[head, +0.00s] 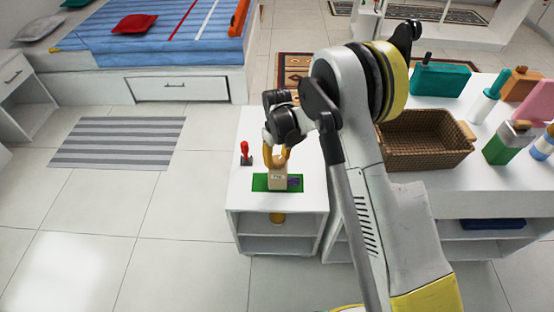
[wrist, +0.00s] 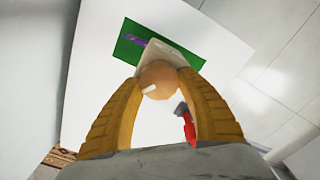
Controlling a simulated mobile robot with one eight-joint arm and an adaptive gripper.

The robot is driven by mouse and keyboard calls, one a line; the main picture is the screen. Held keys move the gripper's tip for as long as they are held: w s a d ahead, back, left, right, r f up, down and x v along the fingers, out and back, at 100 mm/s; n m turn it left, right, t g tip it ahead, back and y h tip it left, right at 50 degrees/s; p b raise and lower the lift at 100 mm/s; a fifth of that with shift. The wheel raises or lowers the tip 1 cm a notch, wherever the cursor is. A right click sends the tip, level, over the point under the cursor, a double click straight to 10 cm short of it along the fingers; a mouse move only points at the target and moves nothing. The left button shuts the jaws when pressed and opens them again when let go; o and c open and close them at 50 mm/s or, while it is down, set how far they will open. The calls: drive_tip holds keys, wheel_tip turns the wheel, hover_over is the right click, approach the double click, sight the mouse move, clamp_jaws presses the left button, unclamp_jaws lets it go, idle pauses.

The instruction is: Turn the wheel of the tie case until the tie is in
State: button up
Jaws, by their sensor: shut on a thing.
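The tie case (head: 278,180) is a small beige box with a label, standing on a green mat (head: 260,183) on the white cabinet. Its round tan wheel (wrist: 158,76) shows in the wrist view, with a pale mark on its near side. A purple tie (head: 295,182) lies beside the case on the mat; in the wrist view it shows as a purple strip (wrist: 138,42) beyond the case. My gripper (head: 276,160) points down over the case. Its yellow fingers are shut on the wheel from both sides. How far the tie reaches into the case is hidden.
A red-handled item (head: 245,152) stands on the cabinet top left of the case, close to my gripper. At right, a white counter holds a wicker basket (head: 425,140) and several bottles. Open shelves lie below the cabinet top. The floor at left is clear around a striped rug (head: 118,142).

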drive_tip(key=m, duration=0.4)
drive_tip(key=shift+d+m, duration=0.1)
drive_tip(key=shift+m, duration=0.2)
drive_tip(key=m, duration=0.3)
drive_tip(key=shift+m, duration=0.4)
drive_tip(key=m, duration=0.4)
drive_tip(key=shift+d, duration=0.1)
drive_tip(key=shift+m, duration=1.8)
drive_tip(key=o, duration=1.2)
